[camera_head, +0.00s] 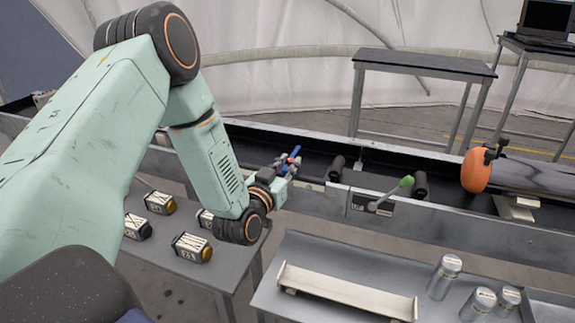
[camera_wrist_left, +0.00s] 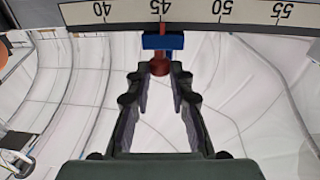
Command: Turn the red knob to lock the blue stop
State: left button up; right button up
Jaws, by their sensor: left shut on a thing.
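The red knob (camera_wrist_left: 160,67) shows in the left wrist view, below the blue stop (camera_wrist_left: 172,42). The blue stop sits at the edge of a pale scale (camera_wrist_left: 250,12) with black numbers, near the 45. A thin red piece runs up from the stop onto the scale. My left gripper (camera_wrist_left: 160,76) is shut on the red knob, its fingertips on either side of it. In the head view my left gripper (camera_head: 284,170) is small and far off, beside the blue and red parts at the long rail. My right gripper is not in view.
A dark-lined conveyor trough (camera_head: 320,150) runs across behind the gripper. A lever with a green knob (camera_head: 405,182) stands to the right. Labelled blocks (camera_head: 192,247) lie on a low table at left; silver cans (camera_head: 446,277) and a pale tray (camera_head: 345,290) are in front.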

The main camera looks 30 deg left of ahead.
pick_arm(q)
grip_shut()
jog(key=shift+a+m+h+p, duration=0.2)
jog(key=shift+m+h+p, duration=0.6)
jog(key=shift+h+p, duration=0.4)
jog(key=o, duration=0.9)
grip_release()
jog(key=shift+s+d, duration=0.2)
jog(key=shift+s, duration=5.8)
